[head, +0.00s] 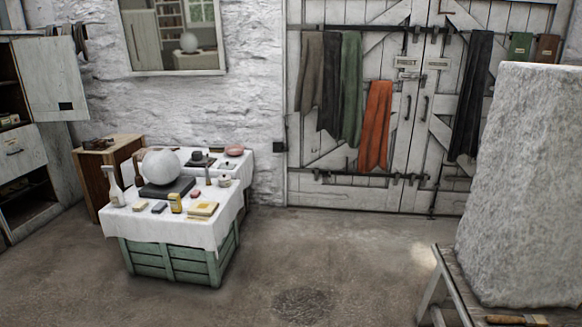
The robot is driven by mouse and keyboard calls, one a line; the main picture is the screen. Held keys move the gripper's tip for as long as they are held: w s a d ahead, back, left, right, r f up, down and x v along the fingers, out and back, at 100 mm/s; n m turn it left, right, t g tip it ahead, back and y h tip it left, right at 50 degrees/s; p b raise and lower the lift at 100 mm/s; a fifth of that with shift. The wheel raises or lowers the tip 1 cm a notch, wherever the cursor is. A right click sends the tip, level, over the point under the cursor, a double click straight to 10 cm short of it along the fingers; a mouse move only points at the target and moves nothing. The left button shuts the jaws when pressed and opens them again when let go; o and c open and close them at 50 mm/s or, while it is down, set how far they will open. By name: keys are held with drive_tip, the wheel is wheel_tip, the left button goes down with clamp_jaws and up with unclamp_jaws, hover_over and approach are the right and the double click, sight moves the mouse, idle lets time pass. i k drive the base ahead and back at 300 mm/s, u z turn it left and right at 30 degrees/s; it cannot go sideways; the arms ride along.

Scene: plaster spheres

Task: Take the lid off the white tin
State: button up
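A small whitish round container (224,182) stands near the right side of the cloth-covered crate table. It seems to have a lid with a small dark knob on top, and it may be the white tin, but it is too small to be sure. My gripper is not in the head view.
The white cloth (212,232) drapes over a green crate (172,262). A rough stone block (520,190) stands at right. Bare floor (330,250) lies between.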

sight(228, 184)
drive_tip(key=i, duration=1.6)
drive_tip(key=u, duration=0.5)
drive_tip(key=i, duration=0.7)
drive_tip(key=u, duration=0.85)
drive_tip(key=i, duration=0.5)
drive_tip(key=u, duration=0.7)
drive_tip(key=i, duration=0.5)
drive_tip(key=u, duration=0.25)
